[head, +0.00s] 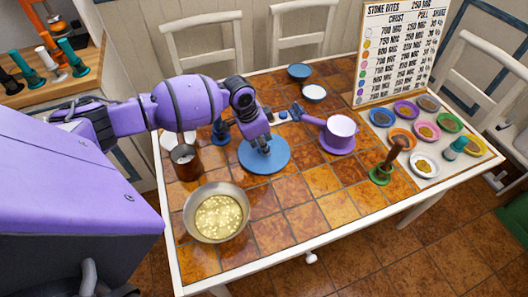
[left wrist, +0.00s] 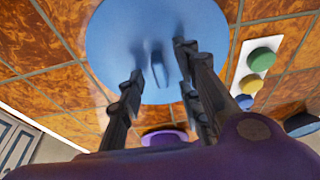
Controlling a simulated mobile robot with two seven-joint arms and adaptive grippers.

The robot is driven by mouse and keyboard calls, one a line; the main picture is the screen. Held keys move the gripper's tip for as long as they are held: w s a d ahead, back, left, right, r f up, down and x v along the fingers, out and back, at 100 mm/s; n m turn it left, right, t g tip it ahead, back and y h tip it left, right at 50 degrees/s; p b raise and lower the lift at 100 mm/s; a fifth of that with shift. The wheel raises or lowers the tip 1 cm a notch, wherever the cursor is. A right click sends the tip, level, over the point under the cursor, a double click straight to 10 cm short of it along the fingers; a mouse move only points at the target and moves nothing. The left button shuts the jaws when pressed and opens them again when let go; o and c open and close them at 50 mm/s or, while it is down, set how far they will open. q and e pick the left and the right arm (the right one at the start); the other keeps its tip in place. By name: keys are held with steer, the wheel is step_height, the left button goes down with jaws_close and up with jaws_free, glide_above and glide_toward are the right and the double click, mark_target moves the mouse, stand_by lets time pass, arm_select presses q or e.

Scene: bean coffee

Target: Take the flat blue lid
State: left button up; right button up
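The flat blue lid (head: 278,163) is a round disc lying on the brown tiled table (head: 317,214). My left gripper (head: 263,149) reaches down over its middle in the head view. In the left wrist view the lid (left wrist: 112,40) fills the upper middle, with a small upright grip (left wrist: 157,66) at its centre. The two dark fingers of my left gripper (left wrist: 160,72) are apart, one on each side of that grip, with gaps visible. Whether the fingertips touch the lid cannot be told. My right gripper is not in view.
A pan of pale yellow contents (head: 190,222) stands in front left, with a brown cup (head: 188,167) behind it. A purple-based pot (head: 337,145) with a handle is right of the lid. A green-based stand (head: 380,176) and a board of coloured dishes (head: 455,168) are farther right.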

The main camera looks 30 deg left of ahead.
arm_select(q)
jaws_close()
